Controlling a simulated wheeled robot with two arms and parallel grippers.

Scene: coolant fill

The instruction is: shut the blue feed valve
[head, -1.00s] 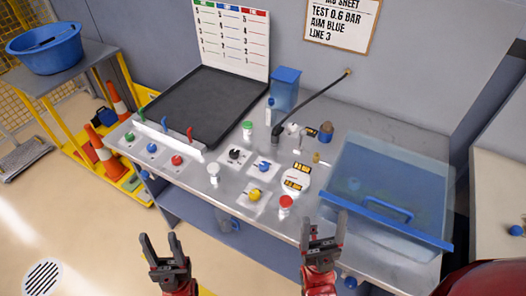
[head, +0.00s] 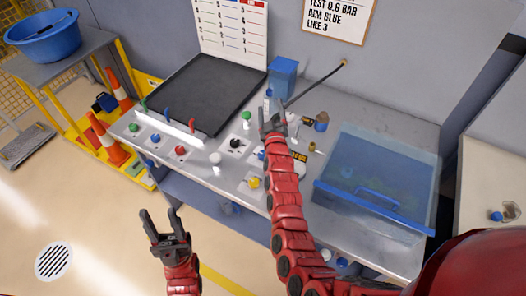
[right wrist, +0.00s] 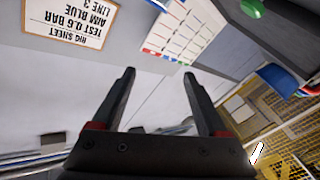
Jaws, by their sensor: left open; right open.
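Blue-coloured controls on the bench are a blue upright lever (head: 167,114) between a green and a red one, a blue round knob (head: 155,138) in the front row, and a blue knob on a plate, mostly hidden behind my right arm. I cannot tell which is the feed valve. My right gripper (head: 275,112) is open and empty above the bench middle, in front of the blue bin. In the right wrist view, its open jaws (right wrist: 158,73) have nothing between them. My left gripper (head: 160,214) is open and empty, in front of the bench edge.
A black knob (head: 235,143), a yellow knob (head: 254,183) and white-bodied bottles stand mid-bench. A black tray (head: 205,95) lies at the back left. A clear blue-trimmed box (head: 385,165) fills the right side. A long black wand (head: 318,80) slants behind my right gripper.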

